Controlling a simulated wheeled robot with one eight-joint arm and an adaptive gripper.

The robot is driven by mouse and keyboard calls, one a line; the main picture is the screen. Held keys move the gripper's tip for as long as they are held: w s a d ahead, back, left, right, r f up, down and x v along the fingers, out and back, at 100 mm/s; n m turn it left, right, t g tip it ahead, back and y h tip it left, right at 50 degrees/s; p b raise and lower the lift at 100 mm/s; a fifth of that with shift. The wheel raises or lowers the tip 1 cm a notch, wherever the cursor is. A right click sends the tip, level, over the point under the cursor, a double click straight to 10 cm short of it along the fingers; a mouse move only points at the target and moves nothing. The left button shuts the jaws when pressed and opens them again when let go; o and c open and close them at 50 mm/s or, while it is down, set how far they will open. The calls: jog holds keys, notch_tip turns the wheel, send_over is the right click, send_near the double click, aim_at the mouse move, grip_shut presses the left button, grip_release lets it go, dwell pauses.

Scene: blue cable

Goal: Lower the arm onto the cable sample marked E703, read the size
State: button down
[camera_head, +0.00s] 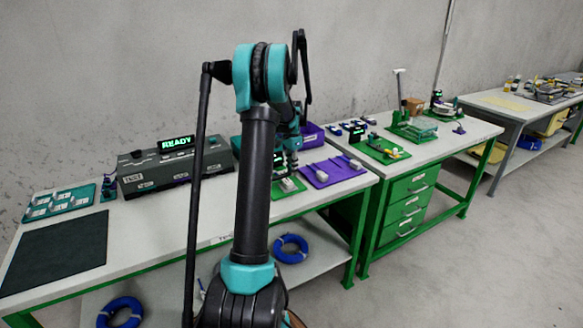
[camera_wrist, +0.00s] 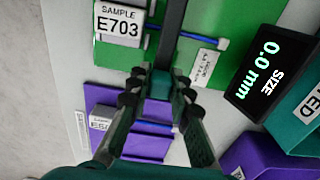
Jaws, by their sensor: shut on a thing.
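In the wrist view, the sample block marked E703 (camera_wrist: 119,27) sits on a green base (camera_wrist: 112,60). Its blue cable (camera_wrist: 203,40) runs right to a white end. A dark arm (camera_wrist: 173,32) crosses over the cable; whether it touches is unclear. My gripper (camera_wrist: 158,84) is shut on the arm's teal near end. The black size display (camera_wrist: 262,75) reads 0.0 mm. In the head view, my gripper (camera_head: 291,152) is small and partly hidden at the green base (camera_head: 287,189).
A purple board (camera_wrist: 90,145) with another labelled sample (camera_wrist: 101,119) lies below my fingers. A purple box (camera_wrist: 250,155) stands at lower right. In the head view, the grey tester (camera_head: 150,176) showing READY stands left, beside a dark mat (camera_head: 60,250).

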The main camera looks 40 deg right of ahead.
jog(key=shift+d, duration=0.2)
jog(key=c, duration=1.4)
grip_release()
jog(key=shift+o, duration=0.2)
notch_tip(320, 180, up, 12)
jog(key=shift+a, duration=0.1)
